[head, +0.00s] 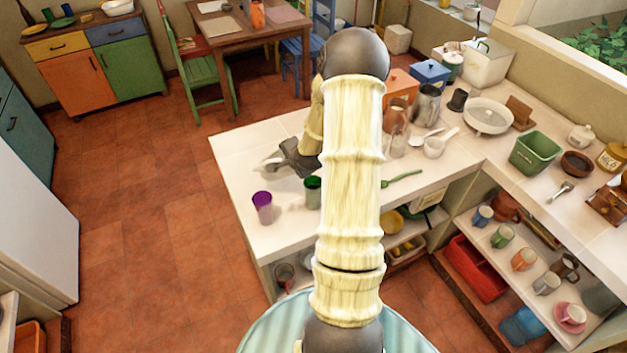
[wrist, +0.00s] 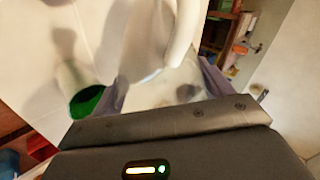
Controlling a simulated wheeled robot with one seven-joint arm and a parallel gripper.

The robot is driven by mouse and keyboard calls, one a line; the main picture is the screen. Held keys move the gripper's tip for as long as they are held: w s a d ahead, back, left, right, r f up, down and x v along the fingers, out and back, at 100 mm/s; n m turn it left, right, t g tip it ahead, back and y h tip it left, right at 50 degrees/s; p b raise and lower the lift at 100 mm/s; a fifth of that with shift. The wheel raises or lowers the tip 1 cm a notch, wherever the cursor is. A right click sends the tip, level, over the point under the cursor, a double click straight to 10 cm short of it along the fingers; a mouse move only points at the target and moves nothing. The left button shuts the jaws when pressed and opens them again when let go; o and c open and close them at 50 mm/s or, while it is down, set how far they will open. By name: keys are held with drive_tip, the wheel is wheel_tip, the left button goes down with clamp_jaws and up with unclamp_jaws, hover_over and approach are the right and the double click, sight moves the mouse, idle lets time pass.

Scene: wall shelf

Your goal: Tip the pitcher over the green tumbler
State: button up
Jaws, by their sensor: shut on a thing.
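My gripper (head: 288,162) is over the left part of the white counter, partly hidden behind my own arm in the head view. In the wrist view its two fingers (wrist: 163,88) are shut on the pitcher, whose pale curved handle (wrist: 184,35) stands out between them. In the head view little of the pitcher (head: 271,164) shows, a pale glassy shape at the gripper; its exact tilt is unclear. The green tumbler (head: 313,186) stands on the counter just nearer than the gripper, partly behind my arm. It also shows in the wrist view (wrist: 86,103), left of the fingers.
A purple tumbler (head: 262,206) stands left of the green one. A green spoon (head: 403,178) lies to the right of my arm. Canisters, a metal jug (head: 426,104) and a white bowl (head: 488,116) crowd the counter behind. The counter's left end is mostly clear.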

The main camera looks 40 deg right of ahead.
sight(279, 152)
drive_tip(key=shift+w+a+g, duration=0.1)
drive_tip(key=shift+w+g, duration=0.3)
drive_tip(key=shift+w, duration=0.05)
drive_tip(key=shift+d+f+g+h+p, duration=0.15)
drive_tip(key=shift+d+g+h+p, duration=0.05)
drive_tip(key=shift+g+h+p, duration=0.15)
drive_tip(key=shift+w+a+f+n+g+p, duration=0.25)
drive_tip(key=shift+w+a+n+g+p, duration=0.15)
drive_tip(key=shift+w+a+g, duration=0.25)
drive_tip(key=shift+w+d+r+g+p, duration=0.2)
drive_tip(key=shift+w+g+p, duration=0.1)
drive_tip(key=shift+p, duration=0.4)
drive_tip(key=shift+w+g+h+p, duration=0.25)
drive_tip(key=shift+w+g+p, duration=0.3)
drive_tip(key=shift+p, duration=0.6)
drive_tip(key=shift+w+a+n+g+p, duration=0.3)
drive_tip(key=shift+w+g+p, duration=0.35)
drive_tip(key=shift+p, duration=0.4)
drive_tip(key=shift+w+f+g+h+p, duration=0.3)
drive_tip(key=shift+w+g+h, duration=0.2)
drive_tip(key=shift+g, duration=0.5)
